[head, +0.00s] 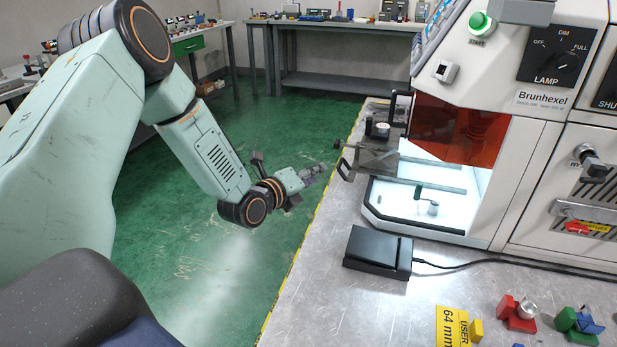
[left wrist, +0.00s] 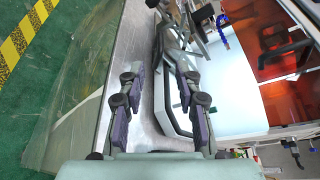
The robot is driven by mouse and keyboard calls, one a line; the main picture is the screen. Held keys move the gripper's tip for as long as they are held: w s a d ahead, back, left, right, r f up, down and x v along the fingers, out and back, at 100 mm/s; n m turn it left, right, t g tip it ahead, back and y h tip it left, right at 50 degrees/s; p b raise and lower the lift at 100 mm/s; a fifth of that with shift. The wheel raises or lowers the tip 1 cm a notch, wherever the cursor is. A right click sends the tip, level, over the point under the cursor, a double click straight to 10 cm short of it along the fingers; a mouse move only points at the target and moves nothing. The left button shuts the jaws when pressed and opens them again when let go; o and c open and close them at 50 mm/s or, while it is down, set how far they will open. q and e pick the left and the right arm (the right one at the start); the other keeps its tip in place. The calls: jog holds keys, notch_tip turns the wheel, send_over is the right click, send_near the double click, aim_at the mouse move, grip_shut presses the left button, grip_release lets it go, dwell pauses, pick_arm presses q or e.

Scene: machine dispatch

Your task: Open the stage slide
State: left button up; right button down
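The stage slide (head: 375,160) is a grey metal plate with a bar handle (head: 345,168) on its left end, at the left side of the white Brunhexel machine. Thin rails (head: 435,183) run from it into the lit chamber under the orange window. My left gripper (head: 314,174) is just left of the handle, over the floor by the bench edge, apart from it. In the left wrist view my left gripper (left wrist: 158,105) has its purple-padded fingers spread wide with nothing between them. The slide's dark end parts (left wrist: 172,38) show beyond the fingertips. My right gripper is out of view.
A black box (head: 378,252) with a cable sits on the metal bench in front of the machine. Coloured blocks (head: 518,315) and a yellow label (head: 453,327) lie nearer. The bench's left edge has yellow-black tape. Green floor left of it is open.

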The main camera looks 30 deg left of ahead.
pick_arm(q)
jog(key=shift+v, duration=0.75)
